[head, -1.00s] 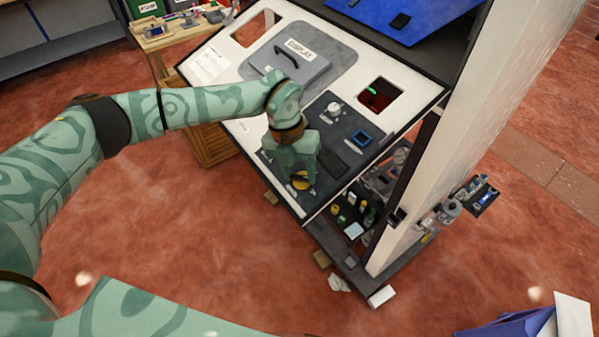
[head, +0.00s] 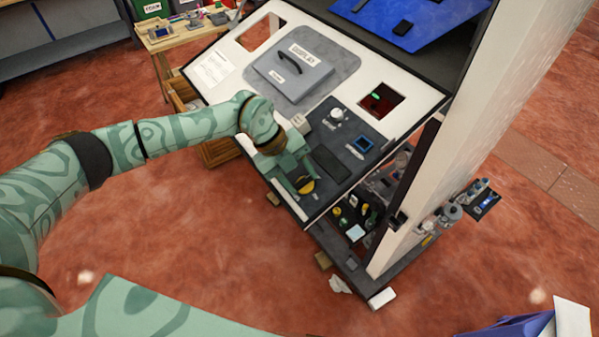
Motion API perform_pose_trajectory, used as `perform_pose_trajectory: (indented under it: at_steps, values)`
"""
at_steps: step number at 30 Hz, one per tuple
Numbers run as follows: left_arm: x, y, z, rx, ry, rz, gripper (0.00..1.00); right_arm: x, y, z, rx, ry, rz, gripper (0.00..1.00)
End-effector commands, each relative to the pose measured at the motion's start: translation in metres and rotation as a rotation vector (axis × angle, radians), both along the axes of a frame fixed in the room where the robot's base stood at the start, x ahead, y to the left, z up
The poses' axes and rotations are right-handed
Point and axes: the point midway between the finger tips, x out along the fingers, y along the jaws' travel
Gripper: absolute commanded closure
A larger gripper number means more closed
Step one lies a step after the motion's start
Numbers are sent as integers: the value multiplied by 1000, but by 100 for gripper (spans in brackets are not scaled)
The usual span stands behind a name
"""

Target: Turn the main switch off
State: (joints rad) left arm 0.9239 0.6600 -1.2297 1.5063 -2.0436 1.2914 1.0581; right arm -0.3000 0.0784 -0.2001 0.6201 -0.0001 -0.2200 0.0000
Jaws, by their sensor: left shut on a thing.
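A round yellow-and-black switch (head: 306,187) sits near the front edge of the dark control plate (head: 345,175) on the white sloped panel. It is partly hidden by my gripper. My left gripper (head: 299,181) reaches over the plate from the left and is shut on this switch. The hand leans down to the right over it. The exact contact of the fingertips and any position mark on the switch are too small to make out. My right gripper is out of the picture.
The dark plate also bears a white knob (head: 337,114), a blue-framed square (head: 363,144) and a black pad (head: 328,163). A grey lid with a handle (head: 292,72) lies farther up the panel. A shelf with small items (head: 356,232) is below. Red floor is open at front left.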

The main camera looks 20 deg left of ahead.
Motion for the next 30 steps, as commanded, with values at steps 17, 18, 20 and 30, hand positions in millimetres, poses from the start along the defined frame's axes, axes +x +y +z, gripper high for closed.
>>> perform_pose_trajectory:
  at_steps: [17,18,20,30]
  values:
    - [1,1,1,-32,20,99,79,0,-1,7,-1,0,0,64]
    - [1,1,1,-32,20,99,79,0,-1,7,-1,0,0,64]
    - [1,1,1,-32,20,99,79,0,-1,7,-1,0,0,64]
    - [0,1,1,-31,21,97,35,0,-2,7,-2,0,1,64]
